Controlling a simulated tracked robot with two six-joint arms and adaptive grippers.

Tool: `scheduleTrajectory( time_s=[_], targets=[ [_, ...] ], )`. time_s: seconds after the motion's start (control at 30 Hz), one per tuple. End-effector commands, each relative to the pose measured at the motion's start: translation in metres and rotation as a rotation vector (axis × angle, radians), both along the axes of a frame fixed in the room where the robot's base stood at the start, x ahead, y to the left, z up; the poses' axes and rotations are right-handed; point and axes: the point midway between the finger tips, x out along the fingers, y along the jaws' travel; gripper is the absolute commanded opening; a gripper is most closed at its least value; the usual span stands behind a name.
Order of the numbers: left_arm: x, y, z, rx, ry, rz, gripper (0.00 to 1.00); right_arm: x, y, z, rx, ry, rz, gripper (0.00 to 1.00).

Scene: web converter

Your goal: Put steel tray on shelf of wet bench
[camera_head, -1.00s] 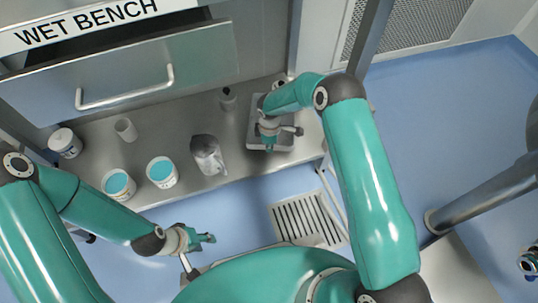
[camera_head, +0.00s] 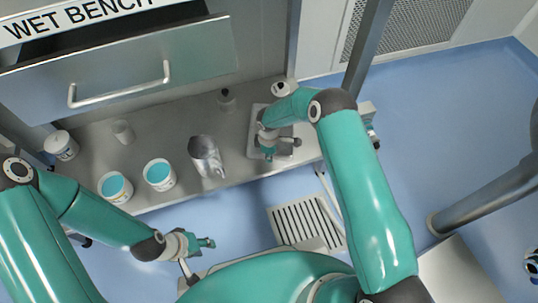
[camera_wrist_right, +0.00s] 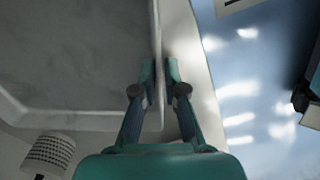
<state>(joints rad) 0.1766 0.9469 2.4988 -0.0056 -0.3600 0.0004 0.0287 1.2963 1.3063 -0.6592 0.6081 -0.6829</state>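The steel tray (camera_head: 256,118) is a shallow square tray over the right end of the wet bench's grey steel shelf (camera_head: 235,173). Whether it rests flat on the shelf or is slightly raised cannot be told. My right gripper (camera_head: 268,150) is at its near side. In the right wrist view the fingers of my right gripper (camera_wrist_right: 160,75) straddle the wall of the steel tray (camera_wrist_right: 75,60), one inside and one outside, and appear closed on it. My left gripper (camera_head: 205,243) is in front of the shelf, apart from everything; its finger gap is unclear.
On the shelf left of the tray stand a metal jug (camera_head: 206,157), two tubs of blue liquid (camera_head: 159,174) (camera_head: 115,187), a beaker (camera_head: 123,132), a lidded white jar (camera_head: 61,146) and a small dark-topped bottle (camera_head: 227,100). A drawer (camera_head: 120,75) overhangs the back.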

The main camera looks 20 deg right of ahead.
Motion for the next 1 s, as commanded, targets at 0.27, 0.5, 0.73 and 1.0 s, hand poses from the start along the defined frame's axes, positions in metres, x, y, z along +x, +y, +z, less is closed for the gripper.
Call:
scheduleTrajectory(
  time_s=[0.27, 0.5, 0.73, 1.0],
  targets=[
    [0.000, 0.000, 0.001, 0.000, 0.000, 0.000, 0.40, 0.000, 0.001, 0.000, 0.000, 0.000, 0.001, 0.31],
    [0.000, 0.000, 0.006, 0.000, 0.000, 0.000, 0.40, 0.000, 0.001, 0.007, 0.000, -0.001, 0.001, 0.31],
    [0.000, 0.000, 0.021, 0.000, 0.000, 0.000, 0.40, 0.000, 0.001, 0.046, 0.001, -0.004, 0.001, 0.31],
    [0.000, 0.000, 0.039, 0.000, 0.000, 0.000, 0.40, -0.001, 0.002, 0.099, 0.000, -0.002, 0.003, 0.31]
  ],
)
